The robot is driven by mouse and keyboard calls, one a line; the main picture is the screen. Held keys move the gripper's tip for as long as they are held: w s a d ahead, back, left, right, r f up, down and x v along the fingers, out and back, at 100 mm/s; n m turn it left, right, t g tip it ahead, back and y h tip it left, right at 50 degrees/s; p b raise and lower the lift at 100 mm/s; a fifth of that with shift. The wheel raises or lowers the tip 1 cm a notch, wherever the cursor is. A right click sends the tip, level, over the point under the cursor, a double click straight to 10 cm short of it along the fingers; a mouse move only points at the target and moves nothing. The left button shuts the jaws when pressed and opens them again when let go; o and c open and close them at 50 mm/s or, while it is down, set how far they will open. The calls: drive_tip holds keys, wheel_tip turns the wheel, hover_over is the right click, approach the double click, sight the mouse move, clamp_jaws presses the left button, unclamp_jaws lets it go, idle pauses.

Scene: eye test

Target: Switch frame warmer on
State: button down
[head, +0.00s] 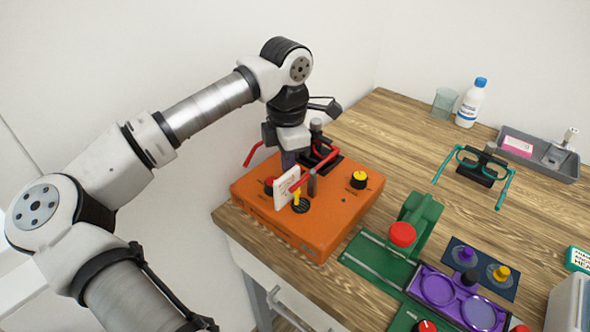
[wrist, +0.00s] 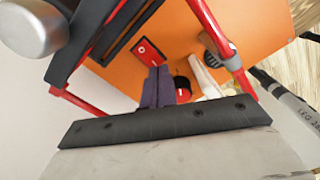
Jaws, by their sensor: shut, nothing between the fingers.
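An orange box (head: 335,207), which looks like the frame warmer, sits at the table's near left corner; its orange top fills much of the wrist view (wrist: 180,30). The wrist view shows a small red rectangular part (wrist: 148,51) with a white mark, possibly a switch, just beyond my fingertips. My gripper (head: 289,160) is shut and empty, pointing down over the box's back left, beside the red knob (wrist: 182,88). Contact cannot be told.
Red glasses (head: 328,157) stand around my gripper at the box's back. To the right are a green press (head: 418,222), a purple tray (head: 460,299) and green glasses (head: 505,190). Bare wood (head: 390,125) lies behind the box.

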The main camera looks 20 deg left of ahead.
drive_tip(key=shift+f+b, duration=0.3)
drive_tip(key=shift+f, duration=0.1)
wheel_tip(320, 180, up, 7)
drive_tip(key=p, duration=0.3)
drive_tip(key=shift+p, duration=0.4)
idle(0.7)
